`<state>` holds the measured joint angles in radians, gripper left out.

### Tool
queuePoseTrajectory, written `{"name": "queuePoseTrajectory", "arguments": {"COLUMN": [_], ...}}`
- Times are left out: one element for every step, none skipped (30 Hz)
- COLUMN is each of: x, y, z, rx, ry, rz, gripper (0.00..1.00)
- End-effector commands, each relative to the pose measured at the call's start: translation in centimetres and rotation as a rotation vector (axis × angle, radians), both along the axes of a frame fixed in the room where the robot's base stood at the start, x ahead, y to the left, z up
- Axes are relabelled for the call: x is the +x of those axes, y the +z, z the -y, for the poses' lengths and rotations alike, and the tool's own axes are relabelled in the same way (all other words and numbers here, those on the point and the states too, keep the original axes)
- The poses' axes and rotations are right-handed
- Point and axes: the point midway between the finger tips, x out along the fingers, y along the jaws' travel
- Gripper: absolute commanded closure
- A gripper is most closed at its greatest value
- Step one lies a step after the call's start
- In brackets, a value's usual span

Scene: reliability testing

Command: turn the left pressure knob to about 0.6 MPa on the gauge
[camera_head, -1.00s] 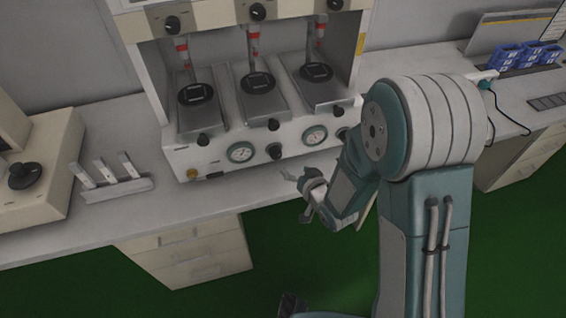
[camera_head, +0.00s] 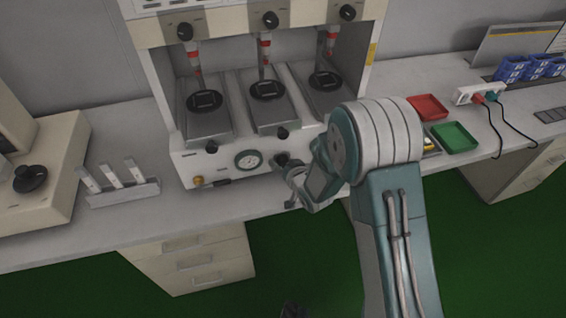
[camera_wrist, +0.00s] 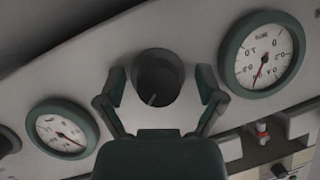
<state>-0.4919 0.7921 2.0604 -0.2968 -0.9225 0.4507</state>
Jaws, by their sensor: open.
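The left pressure knob (camera_head: 282,159) is a dark round knob on the machine's front panel, just right of a round white gauge (camera_head: 248,160) in the head view. My gripper (camera_head: 288,178) is at this knob and partly covers it. In the wrist view, the knob (camera_wrist: 158,78) sits between the two spread fingers of my gripper (camera_wrist: 160,86), with gaps on both sides. A large gauge (camera_wrist: 262,55) with a red needle is at the right, and another gauge (camera_wrist: 62,128) is at the left. Their readings are too small to tell.
The machine (camera_head: 205,170) stands on a white bench (camera_head: 110,235). A rack of pale bars (camera_head: 123,188) is to its left. Red (camera_head: 428,108) and green (camera_head: 455,137) trays and a power strip (camera_head: 478,93) are to the right. My arm hides the panel's right part.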

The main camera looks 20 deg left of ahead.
Motion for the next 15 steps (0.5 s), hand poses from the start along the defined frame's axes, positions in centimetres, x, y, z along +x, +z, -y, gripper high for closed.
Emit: {"name": "queuePoseTrajectory", "arguments": {"x": [0.0,-0.01,0.0,-0.01,-0.01,-0.01,-0.01,-0.01,0.01,0.01,0.02,0.02,0.02,0.03,0.04], "y": [0.02,0.04,0.05,0.07,0.07,0.08,0.08,0.08,0.07,0.07,0.07,0.06,0.06,0.06,0.07], "z": [0.08,0.11,0.15,0.19,0.2,0.22,0.22,0.22,0.21,0.2,0.18,0.18,0.16,0.16,0.13], "rx": [0.001,0.001,0.001,0.002,0.002,0.002,0.002,0.002,0.002,0.001,0.001,0.001,0.0,-0.002,-0.01], "ry": [0.0,0.0,-0.001,0.0,0.0,0.0,0.0,0.0,0.0,-0.001,-0.001,-0.002,-0.001,-0.002,-0.002], "rz": [-0.001,-0.001,0.0,0.0,0.0,0.0,0.0,0.0,0.0,0.0,0.0,0.0,0.001,0.002,0.008], "gripper": [0.13,0.13,0.26,0.4,0.53,0.71,0.84,0.95,0.95,0.95,0.95,0.95,0.95,0.95,0.95]}}
